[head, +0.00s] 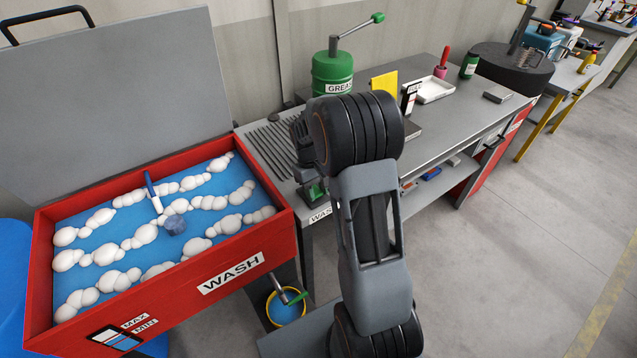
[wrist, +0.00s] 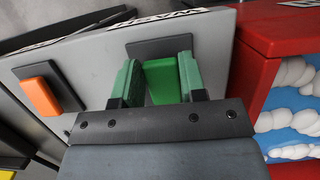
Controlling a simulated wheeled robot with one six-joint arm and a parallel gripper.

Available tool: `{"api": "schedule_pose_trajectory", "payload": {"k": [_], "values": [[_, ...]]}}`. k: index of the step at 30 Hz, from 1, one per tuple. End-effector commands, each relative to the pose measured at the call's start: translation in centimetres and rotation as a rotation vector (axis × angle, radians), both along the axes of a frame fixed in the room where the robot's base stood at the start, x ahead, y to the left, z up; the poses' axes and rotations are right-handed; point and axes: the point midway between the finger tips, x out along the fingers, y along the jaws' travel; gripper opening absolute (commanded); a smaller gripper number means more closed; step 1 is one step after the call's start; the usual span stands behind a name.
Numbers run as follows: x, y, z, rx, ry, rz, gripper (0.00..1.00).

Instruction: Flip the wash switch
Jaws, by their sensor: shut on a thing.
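The wash switch, a bright green block (wrist: 161,84) on a dark backing plate (wrist: 150,49), is on a grey panel in the wrist view. My gripper (wrist: 157,76) has its two darker green fingers on either side of the switch and is shut on it. Part of the switch is hidden by the gripper body. In the head view my arm covers most of that area, and only a bit of green of my gripper (head: 315,191) shows near a partly covered WASH label (head: 319,215).
An orange switch (wrist: 41,97) sits on its own plate left of the green one. The red wash tank (head: 262,238), lid up, holds blue liquid, foam and a brush (head: 153,192). A yellow-rimmed bucket (head: 284,312) stands below. A grey workbench (head: 455,111) carries a green grease drum (head: 333,72).

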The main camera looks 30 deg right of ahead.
Motion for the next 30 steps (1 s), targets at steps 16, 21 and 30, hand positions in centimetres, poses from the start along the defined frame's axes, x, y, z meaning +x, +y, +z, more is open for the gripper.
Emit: {"api": "schedule_pose_trajectory", "payload": {"k": [16, 21, 30], "values": [[0.21, 0.00, 0.15, -0.008, 0.047, 0.000, 0.47], [0.19, 0.00, 0.12, -0.008, 0.047, 0.000, 0.63], [0.28, 0.01, 0.33, -0.008, 0.046, 0.000, 0.64]]}}
